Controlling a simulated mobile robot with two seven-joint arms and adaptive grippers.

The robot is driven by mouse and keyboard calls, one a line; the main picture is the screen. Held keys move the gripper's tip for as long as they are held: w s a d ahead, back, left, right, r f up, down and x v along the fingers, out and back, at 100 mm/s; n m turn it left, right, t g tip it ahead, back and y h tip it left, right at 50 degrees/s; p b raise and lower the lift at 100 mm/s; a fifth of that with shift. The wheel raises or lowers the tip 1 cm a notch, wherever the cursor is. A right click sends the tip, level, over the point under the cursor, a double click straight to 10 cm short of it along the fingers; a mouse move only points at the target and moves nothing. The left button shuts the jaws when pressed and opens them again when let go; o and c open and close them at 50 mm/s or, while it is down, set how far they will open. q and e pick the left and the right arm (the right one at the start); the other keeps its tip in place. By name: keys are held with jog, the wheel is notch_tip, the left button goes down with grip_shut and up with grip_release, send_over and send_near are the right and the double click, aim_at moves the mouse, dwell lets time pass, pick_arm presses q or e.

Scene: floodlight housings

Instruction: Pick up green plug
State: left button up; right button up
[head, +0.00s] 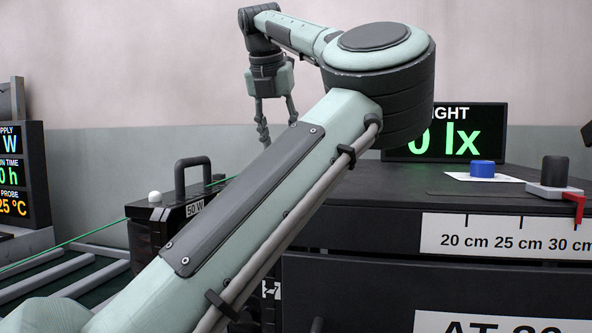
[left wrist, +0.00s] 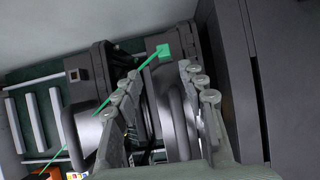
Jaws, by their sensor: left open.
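The green plug (left wrist: 163,52) shows in the left wrist view as a small green block at the end of a thin green cable (left wrist: 88,106). It lies beyond my left gripper (left wrist: 160,71), roughly between the two fingertips in the picture, with no visible contact. The gripper is open, its grey fingers apart. In the head view my left gripper (head: 276,130) hangs fingers down behind my forearm. There the green cable (head: 85,237) rises rightward from the left edge, passing behind a black housing's handle. The plug is not seen in the head view. My right gripper is not in view.
The black housing (head: 146,236) with a handle and a 50 W label stands left of centre. A dark bench (head: 385,245) with a cm scale (head: 480,240) fills the right, bearing a light display (head: 490,140), a blue cap (head: 482,169) and a black knob (head: 554,171).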

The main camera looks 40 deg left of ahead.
pick_arm(q)
jog(key=x, duration=0.3)
jog(key=shift+w+a+r, duration=0.1)
jog(key=shift+w+r, duration=0.05)
jog(key=shift+w, duration=0.15)
jog(key=x, duration=0.2)
jog(key=p+x, duration=0.1)
jog(key=x, duration=0.1)
jog(key=shift+w+f, duration=0.2)
jog(key=shift+w, duration=0.4)
grip_shut()
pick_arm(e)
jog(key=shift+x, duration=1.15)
